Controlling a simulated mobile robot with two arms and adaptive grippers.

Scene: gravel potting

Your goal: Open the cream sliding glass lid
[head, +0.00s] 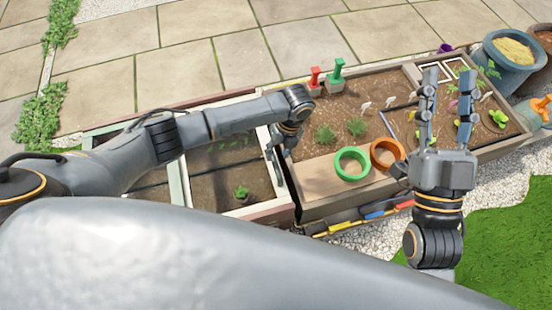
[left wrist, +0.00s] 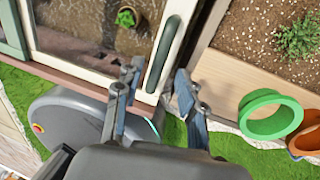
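The cream sliding glass lid (head: 263,205) lies over a planter box, with soil and a small plant visible through the glass. Its cream frame (left wrist: 85,70) and a long dark green handle (left wrist: 170,45) on the right rail show in the left wrist view. My left gripper (head: 281,150) is over the lid's right rail. In the left wrist view its fingers (left wrist: 158,75) are apart, one each side of the handle's near end; I cannot tell if they touch it. My right gripper (head: 447,95) is open and empty, fingers pointing up, above the right planter.
A pale green frame (head: 178,180) adjoins the lid on the left. The wooden planter on the right holds a green ring pot (head: 351,163), an orange ring pot (head: 386,153) and herbs. Small red and green tools (head: 336,75) stand at its back edge. Paving lies behind.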

